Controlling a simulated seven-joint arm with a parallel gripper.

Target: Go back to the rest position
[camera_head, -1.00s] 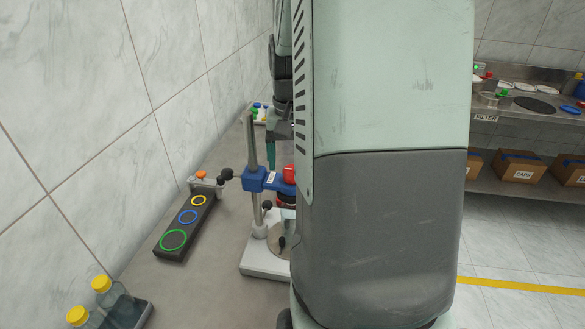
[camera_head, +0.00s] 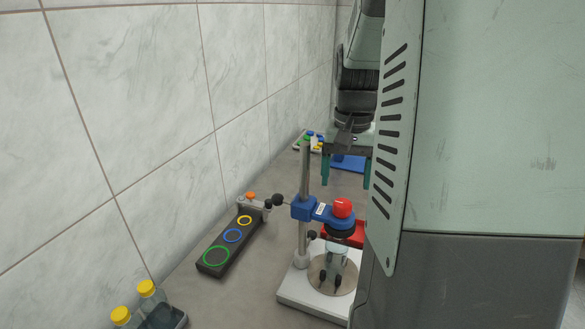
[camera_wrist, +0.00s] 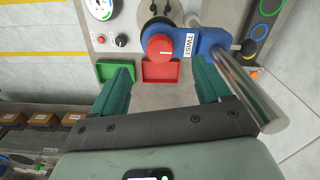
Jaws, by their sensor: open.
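My gripper (camera_head: 347,172) is open and empty in the head view, its two teal fingers pointing down behind the stand. In the wrist view the fingers (camera_wrist: 165,88) are wide apart with nothing between them. The stand has a metal post (camera_head: 304,190), a blue arm (camera_head: 308,209) with a red knob (camera_head: 342,208), and a white base (camera_head: 312,293). A clear jar (camera_head: 337,261) is under the blue arm. The wrist view also shows the red knob (camera_wrist: 159,47) and the blue arm (camera_wrist: 205,40) beyond the fingers.
A dark strip with coloured rings (camera_head: 216,256) lies left of the stand. Yellow-capped bottles (camera_head: 148,290) stand front left. Behind are a blue tray (camera_head: 347,163) and small coloured pieces (camera_head: 313,140). Red (camera_wrist: 160,72) and green (camera_wrist: 105,69) trays lie near the fingers. A tiled wall bounds the left.

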